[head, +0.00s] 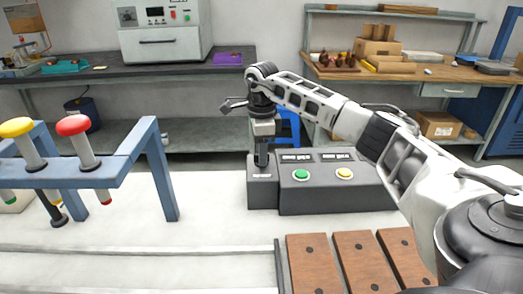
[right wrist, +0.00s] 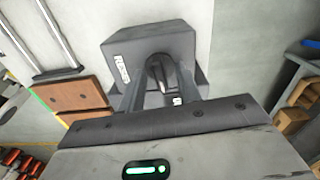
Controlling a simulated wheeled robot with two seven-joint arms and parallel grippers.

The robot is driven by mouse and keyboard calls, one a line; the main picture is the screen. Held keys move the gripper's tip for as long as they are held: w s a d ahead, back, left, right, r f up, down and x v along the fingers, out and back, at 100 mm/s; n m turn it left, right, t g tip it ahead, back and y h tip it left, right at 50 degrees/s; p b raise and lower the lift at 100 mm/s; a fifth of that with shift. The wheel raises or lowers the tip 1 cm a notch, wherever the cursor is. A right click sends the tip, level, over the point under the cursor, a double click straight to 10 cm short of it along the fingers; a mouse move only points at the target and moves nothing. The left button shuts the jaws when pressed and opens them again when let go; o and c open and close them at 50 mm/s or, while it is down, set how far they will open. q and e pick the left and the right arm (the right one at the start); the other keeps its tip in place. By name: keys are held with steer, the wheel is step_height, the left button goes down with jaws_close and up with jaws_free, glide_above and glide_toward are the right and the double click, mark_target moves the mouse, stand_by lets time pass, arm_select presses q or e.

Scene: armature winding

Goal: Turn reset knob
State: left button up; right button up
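The dark control box (head: 330,195) stands on the white bench, with a green button (head: 301,174) and a yellow button (head: 344,173) on its top. A smaller grey block (head: 262,197) with a pale label stands at its left end. My right gripper (head: 262,160) points straight down over this block. In the right wrist view, the reset knob (right wrist: 160,72) lies between the two fingers (right wrist: 163,88) of this gripper. The fingers look spread apart around the knob; contact is not clear. The gripper hides the knob in the head view. My left gripper is not in view.
A blue frame (head: 110,172) with yellow-topped (head: 16,127) and red-topped (head: 73,125) handles stands at left. Brown wooden blocks (head: 313,262) lie at the front. Bare white bench (head: 215,235) lies between them. Back benches hold a grey machine (head: 165,35) and boxes.

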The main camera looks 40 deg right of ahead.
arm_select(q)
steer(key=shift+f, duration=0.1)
arm_select(e)
jaws_close()
